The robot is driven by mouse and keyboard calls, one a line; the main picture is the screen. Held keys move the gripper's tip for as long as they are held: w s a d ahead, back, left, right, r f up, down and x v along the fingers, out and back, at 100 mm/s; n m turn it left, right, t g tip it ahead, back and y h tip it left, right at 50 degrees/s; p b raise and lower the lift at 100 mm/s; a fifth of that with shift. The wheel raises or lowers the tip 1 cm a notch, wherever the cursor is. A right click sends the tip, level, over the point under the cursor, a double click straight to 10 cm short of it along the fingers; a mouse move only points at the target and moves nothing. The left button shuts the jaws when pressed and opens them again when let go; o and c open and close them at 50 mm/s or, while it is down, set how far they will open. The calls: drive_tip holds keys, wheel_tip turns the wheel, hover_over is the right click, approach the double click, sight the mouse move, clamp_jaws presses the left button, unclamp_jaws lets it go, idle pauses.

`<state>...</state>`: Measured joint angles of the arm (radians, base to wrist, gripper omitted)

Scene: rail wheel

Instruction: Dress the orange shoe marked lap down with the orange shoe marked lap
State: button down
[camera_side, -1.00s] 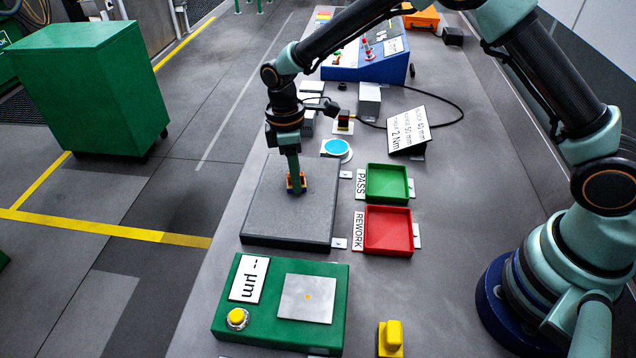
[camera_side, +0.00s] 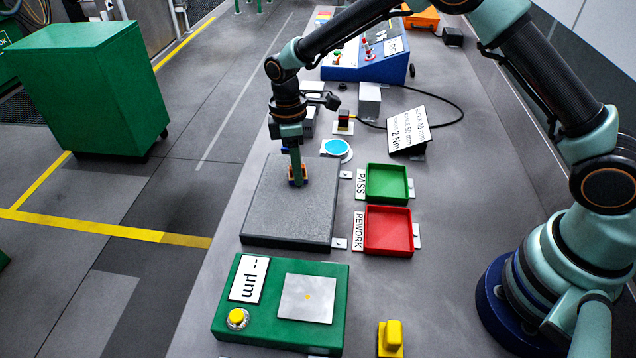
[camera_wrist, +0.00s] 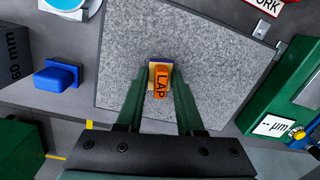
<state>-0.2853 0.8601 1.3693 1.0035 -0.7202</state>
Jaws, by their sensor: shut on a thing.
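The orange shoe marked LAP (camera_wrist: 161,83) is between my gripper's fingers in the wrist view, its lettering facing the camera. My gripper (camera_side: 297,178) points down and is shut on the shoe. The shoe is at the grey granite plate (camera_side: 292,215), in its upper middle in the side view. A tan and blue edge shows under the shoe (camera_side: 304,172). I cannot tell whether the shoe presses on the plate or hovers just above it.
Right of the plate are a green PASS tray (camera_side: 387,183) and a red REWORK tray (camera_side: 389,231). A green gauge box (camera_side: 281,302) stands in front. A blue block (camera_wrist: 57,76) and a cyan-topped disc (camera_side: 336,147) are close by.

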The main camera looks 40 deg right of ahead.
sight(293, 210)
drive_tip(key=shift+s+a+r, duration=0.1)
drive_tip(key=shift+s+a, duration=1.8)
drive_tip(key=shift+s+a, duration=1.1)
drive_tip(key=shift+r, duration=2.9)
wheel_tip(293, 210, up, 3)
drive_tip(key=shift+f, duration=0.1)
